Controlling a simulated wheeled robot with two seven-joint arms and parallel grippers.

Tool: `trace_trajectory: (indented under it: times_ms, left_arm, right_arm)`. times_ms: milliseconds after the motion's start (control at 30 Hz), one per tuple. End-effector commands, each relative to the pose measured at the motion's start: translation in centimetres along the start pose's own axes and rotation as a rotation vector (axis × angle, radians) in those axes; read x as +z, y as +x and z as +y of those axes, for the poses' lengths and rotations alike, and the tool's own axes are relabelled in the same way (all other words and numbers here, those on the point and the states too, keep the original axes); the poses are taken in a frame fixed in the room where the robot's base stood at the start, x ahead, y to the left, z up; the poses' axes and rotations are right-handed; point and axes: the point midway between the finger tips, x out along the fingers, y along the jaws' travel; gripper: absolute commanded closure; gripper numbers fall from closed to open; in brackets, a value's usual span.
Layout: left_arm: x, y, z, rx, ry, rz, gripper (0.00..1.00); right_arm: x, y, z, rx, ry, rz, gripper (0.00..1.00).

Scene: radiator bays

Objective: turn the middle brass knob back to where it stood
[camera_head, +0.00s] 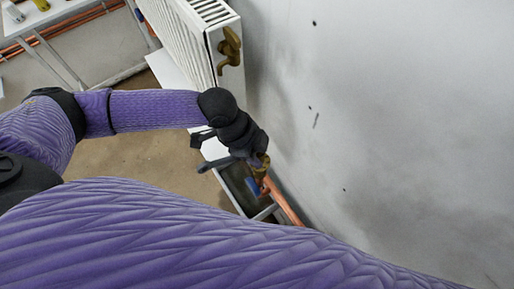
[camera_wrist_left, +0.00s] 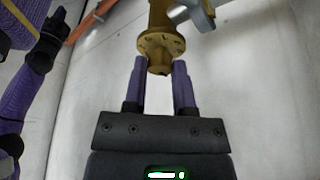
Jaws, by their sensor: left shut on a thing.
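A brass valve (camera_head: 262,168) with a round knob stands near the wall beside a copper pipe. In the left wrist view its flanged round brass knob (camera_wrist_left: 160,45) sits at and between the fingertips. My left gripper (camera_head: 252,155) is shut on this knob; its two fingers also show in the left wrist view (camera_wrist_left: 161,75). The fingers and wrist hide part of the valve in the head view. I cannot tell from these views whether it is the middle one or how far it is turned. My right gripper is not clearly seen.
A white radiator (camera_head: 190,45) with another brass valve (camera_head: 229,50) stands farther back along the wall (camera_head: 390,110). A copper pipe (camera_head: 287,205), a blue part (camera_head: 252,186) and a grey tray (camera_head: 232,180) lie close by the held valve. A bench with small items is at the upper left.

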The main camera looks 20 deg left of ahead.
Motion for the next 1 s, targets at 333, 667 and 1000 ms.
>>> trace_trajectory:
  times_ms: [333, 667, 1000]
  left_arm:
    - [-0.1, 0.0, 0.0, -0.001, 0.002, 0.002, 0.32]
    - [-0.1, -2.9, -0.1, -0.005, 0.002, 0.001, 0.32]
    - [-0.1, -9.7, -0.1, -0.002, 0.002, 0.001, 0.32]
  right_arm:
    - [-0.1, 0.1, -0.2, -0.003, -0.001, 0.001, 1.00]
    - [-0.3, -1.2, -0.2, -0.004, -0.005, 0.005, 1.00]
    - [-0.6, -3.2, -0.2, -0.002, -0.001, 0.010, 1.00]
